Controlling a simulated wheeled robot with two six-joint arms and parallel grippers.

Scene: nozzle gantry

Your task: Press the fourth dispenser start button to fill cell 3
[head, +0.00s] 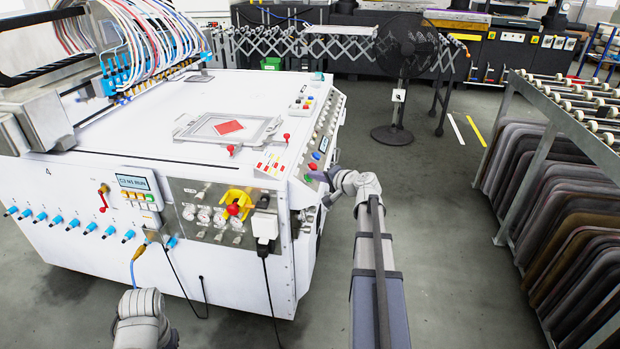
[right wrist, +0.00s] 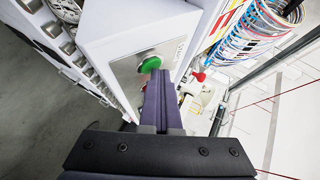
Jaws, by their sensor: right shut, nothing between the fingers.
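My right gripper (head: 320,176) is shut and empty at the right front corner of the white machine (head: 130,240). In the right wrist view its closed fingers (right wrist: 156,80) point at a round green button (right wrist: 149,64) on a grey plate. The tips overlap its lower edge; I cannot tell whether they touch it. In the head view this green button (head: 312,166) is at the near end of the side control panel (head: 335,115). No dispenser number or cell label is readable there. Of my left arm only a link shows at the bottom left; its gripper is out of view.
A small display (head: 133,182) on the front seems to read "C3 N5 RUN", with small buttons below. A red knob on a yellow plate (head: 235,203) is nearby. A rack of dark panels (head: 570,200) stands right, a fan (head: 398,80) behind. The floor between is clear.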

